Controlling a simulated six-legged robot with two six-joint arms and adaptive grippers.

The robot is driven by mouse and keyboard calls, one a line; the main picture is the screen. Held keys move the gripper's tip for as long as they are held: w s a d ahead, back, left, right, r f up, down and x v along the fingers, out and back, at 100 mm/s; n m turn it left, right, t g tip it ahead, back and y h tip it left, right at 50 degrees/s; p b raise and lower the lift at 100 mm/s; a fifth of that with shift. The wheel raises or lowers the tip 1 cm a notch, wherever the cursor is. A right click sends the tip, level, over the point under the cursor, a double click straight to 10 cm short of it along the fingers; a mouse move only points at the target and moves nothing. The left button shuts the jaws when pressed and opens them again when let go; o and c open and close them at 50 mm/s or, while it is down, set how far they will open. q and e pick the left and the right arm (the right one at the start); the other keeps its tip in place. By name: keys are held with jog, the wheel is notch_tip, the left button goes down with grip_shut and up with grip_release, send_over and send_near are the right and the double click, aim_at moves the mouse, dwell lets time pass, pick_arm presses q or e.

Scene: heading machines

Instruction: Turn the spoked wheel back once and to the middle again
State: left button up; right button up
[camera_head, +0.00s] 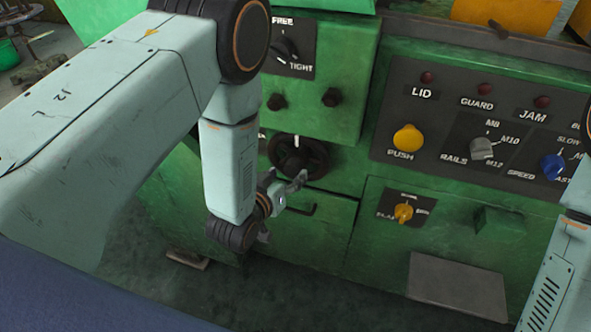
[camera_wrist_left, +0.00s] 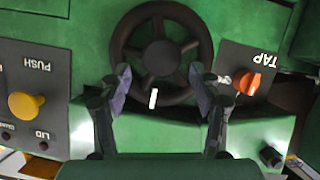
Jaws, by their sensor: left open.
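The dark spoked wheel (camera_head: 313,166) is on the green machine front, partly hidden by my left gripper. In the left wrist view the wheel (camera_wrist_left: 159,18) shows nearly whole, with its spokes and hub. Its white mark (camera_wrist_left: 153,98) is at the near rim there, and at the top of the wheel in the head view. My left gripper (camera_head: 294,187) is open at the wheel. In the left wrist view its fingers (camera_wrist_left: 163,84) stand either side of the lower rim; I cannot tell whether they touch it. My right gripper is out of view.
A yellow push button (camera_head: 407,138), a grey rails knob (camera_head: 482,149) and a blue speed knob (camera_head: 552,166) stick out on the right. An orange tap knob (camera_wrist_left: 249,83) is near the wheel. A yellow knob (camera_head: 403,212) and a door handle (camera_head: 301,209) sit below.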

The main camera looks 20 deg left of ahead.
aim_at(289, 170)
pick_arm(q)
jog(key=x, duration=0.4)
jog(key=shift+w+a+f, duration=0.25)
jog(key=shift+w+a, duration=0.05)
jog(key=shift+w, duration=0.15)
jog(key=shift+w+d, duration=0.25)
jog(key=shift+d, duration=0.25)
jog(key=shift+s+a, duration=0.15)
jog(key=shift+a, duration=0.2)
jog(key=c, duration=0.5)
jog(key=shift+d, duration=0.25)
jog(key=c, duration=0.4)
grip_shut()
